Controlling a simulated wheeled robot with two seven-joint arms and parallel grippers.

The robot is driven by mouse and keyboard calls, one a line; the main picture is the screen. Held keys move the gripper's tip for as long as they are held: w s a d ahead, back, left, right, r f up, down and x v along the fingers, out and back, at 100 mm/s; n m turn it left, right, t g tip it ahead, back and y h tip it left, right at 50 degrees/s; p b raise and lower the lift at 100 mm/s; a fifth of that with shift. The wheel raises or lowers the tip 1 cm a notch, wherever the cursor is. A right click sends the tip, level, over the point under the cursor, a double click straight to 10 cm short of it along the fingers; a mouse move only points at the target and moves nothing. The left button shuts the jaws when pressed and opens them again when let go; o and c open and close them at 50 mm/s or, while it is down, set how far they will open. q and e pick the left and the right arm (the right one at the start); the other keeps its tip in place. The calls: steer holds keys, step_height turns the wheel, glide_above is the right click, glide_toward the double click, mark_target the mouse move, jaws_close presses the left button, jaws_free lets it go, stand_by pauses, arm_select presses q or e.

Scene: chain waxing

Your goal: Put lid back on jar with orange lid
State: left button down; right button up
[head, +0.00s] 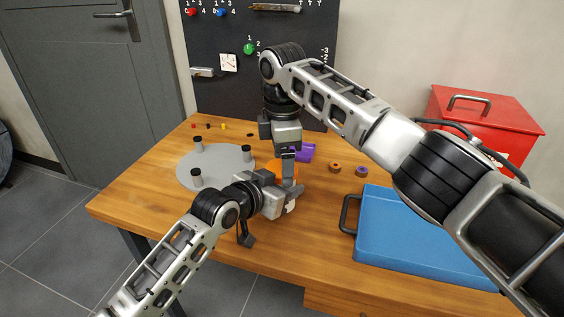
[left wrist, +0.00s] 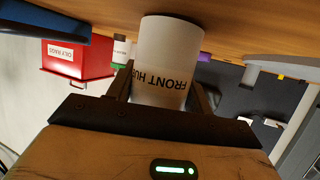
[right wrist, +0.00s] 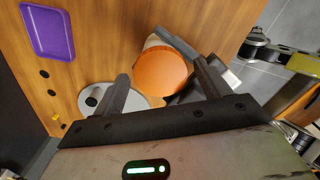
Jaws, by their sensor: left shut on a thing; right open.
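A white jar labelled "FRONT HUB" (left wrist: 168,60) stands between the fingers of my left gripper (left wrist: 160,92), which is shut on it. The orange lid (right wrist: 161,74) shows from above in the right wrist view, over the jar's mouth, with a strip of pale jar wall beside it. I cannot tell whether it is seated. My right gripper (right wrist: 165,85) is open, its fingers on either side of the lid, pointing down from above. In the head view, the orange lid (head: 272,167) is partly hidden behind my grippers, and the left gripper (head: 290,203) comes in low from the left.
A grey round plate with black-topped posts (head: 218,170) lies to the left. A purple tray (head: 304,152) and two small rings (head: 335,167) lie behind. A blue case (head: 420,240) fills the right front; a red bin (head: 460,120) stands behind it. A dark tool board (head: 250,60) is at the back.

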steer(key=r, duration=0.3)
steer(key=shift+s+a+r, duration=0.1)
steer(key=shift+a+r, duration=0.15)
steer(key=shift+r, duration=0.1)
steer(key=shift+c, duration=0.4)
steer(key=shift+r, duration=0.2)
step_height(320, 180, up, 3)
steer(key=n, duration=0.3)
steer(key=shift+f, duration=4.05)
